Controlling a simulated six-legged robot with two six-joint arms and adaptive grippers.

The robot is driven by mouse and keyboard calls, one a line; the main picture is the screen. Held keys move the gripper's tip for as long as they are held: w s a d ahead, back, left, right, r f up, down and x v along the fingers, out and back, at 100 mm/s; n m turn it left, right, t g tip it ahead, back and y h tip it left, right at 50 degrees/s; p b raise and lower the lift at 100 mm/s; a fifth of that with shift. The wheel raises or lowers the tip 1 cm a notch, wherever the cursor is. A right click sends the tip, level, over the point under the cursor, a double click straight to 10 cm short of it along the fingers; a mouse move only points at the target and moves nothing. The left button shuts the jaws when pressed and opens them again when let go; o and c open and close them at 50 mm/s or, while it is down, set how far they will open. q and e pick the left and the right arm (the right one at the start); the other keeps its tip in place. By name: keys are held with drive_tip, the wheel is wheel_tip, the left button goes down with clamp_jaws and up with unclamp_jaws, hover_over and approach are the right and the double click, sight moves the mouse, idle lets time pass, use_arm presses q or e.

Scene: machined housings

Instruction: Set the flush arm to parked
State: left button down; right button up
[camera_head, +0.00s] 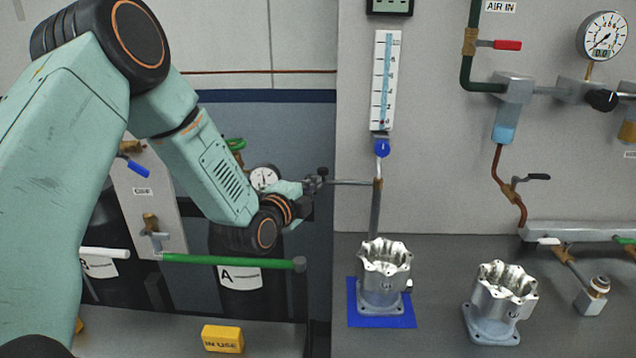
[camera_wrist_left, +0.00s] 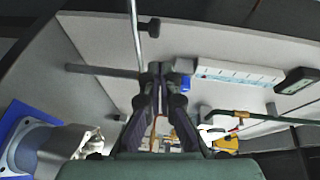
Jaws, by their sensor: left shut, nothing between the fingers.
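The flush arm (camera_head: 350,182) appears to be the thin grey horizontal rod reaching left from an upright post (camera_head: 376,210), with a dark knob near its free end. In the left wrist view the rod (camera_wrist_left: 134,30) runs down from the top edge, its dark knob (camera_wrist_left: 150,28) to the right. My left gripper (camera_head: 314,185) is at the rod's free end in the head view. Its fingers (camera_wrist_left: 155,70) are shut and empty, close beside the rod; I cannot tell whether they touch it. No parked marking is legible. My right gripper is not in view.
One machined housing (camera_head: 382,282) stands on a blue mat (camera_head: 355,316), below the post; another housing (camera_head: 500,300) stands to its right. A flow tube (camera_head: 385,80) is on the wall above. Pipes and valves fill the right. A green bar (camera_head: 225,261) lies below my left arm.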

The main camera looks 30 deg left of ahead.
use_arm(q)
drive_tip(key=shift+s+a+p, duration=0.65)
drive_tip(key=shift+s+a, duration=0.1)
drive_tip(key=shift+s, duration=2.7)
drive_tip(key=s+d+f+n+g+h+b, duration=0.1)
drive_tip(key=s+d+f+n+g+b, duration=0.15)
drive_tip(key=s+f+n, duration=0.4)
drive_tip(key=s+d+f+n+g+b, duration=0.1)
drive_tip(key=s+d+f+n+g, duration=0.2)
drive_tip(key=f, duration=0.6)
drive_tip(key=s+d+f+n+g+h+b, duration=0.1)
drive_tip(key=s+d+f+n+g, duration=0.25)
drive_tip(key=f+n, duration=0.4)
drive_tip(key=s+d+f+g+b, duration=0.1)
drive_tip(key=s+f+g+b, duration=0.3)
drive_tip(key=s+f, duration=0.5)
drive_tip(key=s+d+f+g+y+b, duration=0.1)
drive_tip(key=s+d+f+g+b, duration=0.1)
drive_tip(key=s+f, duration=0.7)
drive_tip(key=s+g+b, duration=0.1)
drive_tip(key=s, duration=0.5)
drive_tip(key=shift+g+b, duration=0.35)
drive_tip(key=shift+g, duration=0.05)
